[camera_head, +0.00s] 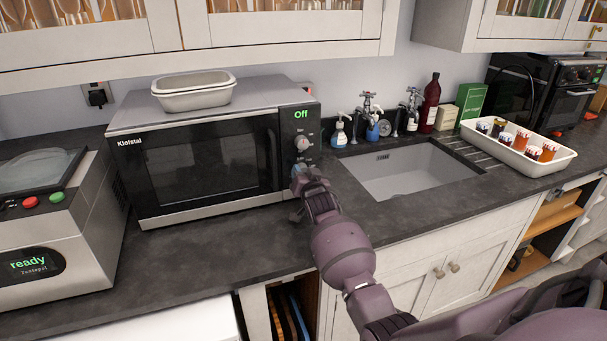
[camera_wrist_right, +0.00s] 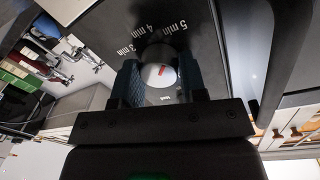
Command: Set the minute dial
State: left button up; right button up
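The microwave (camera_head: 205,160) stands on the dark counter, door shut, its green display (camera_head: 301,114) reading "Off". An upper round knob (camera_head: 302,143) shows on its control panel. My right gripper (camera_head: 301,177) is at the lower part of this panel and hides what is there. In the right wrist view, the fingers of my right gripper (camera_wrist_right: 162,80) stand on both sides of the minute dial (camera_wrist_right: 158,76). The dial is pale with a red mark, and minute labels are printed around it. I see no clear gap, but cannot tell whether the fingers press on it. My left gripper is not in view.
A pale dish (camera_head: 194,101) sits on the microwave. A sink (camera_head: 398,170) lies to the right, with bottles behind it and a tray of jars (camera_head: 506,158) beyond. A grey appliance (camera_head: 60,230) reading "ready" stands at the left. The counter before the microwave is clear.

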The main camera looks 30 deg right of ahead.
jog(key=c, duration=0.3)
jog(key=n+b, duration=0.1)
jog(key=n, duration=0.8)
jog(key=n+t+y+b, duration=0.1)
jog(key=n, duration=0.8)
jog(key=shift+f, duration=0.1)
jog(key=shift+n, duration=0.5)
jog(key=o, duration=0.9)
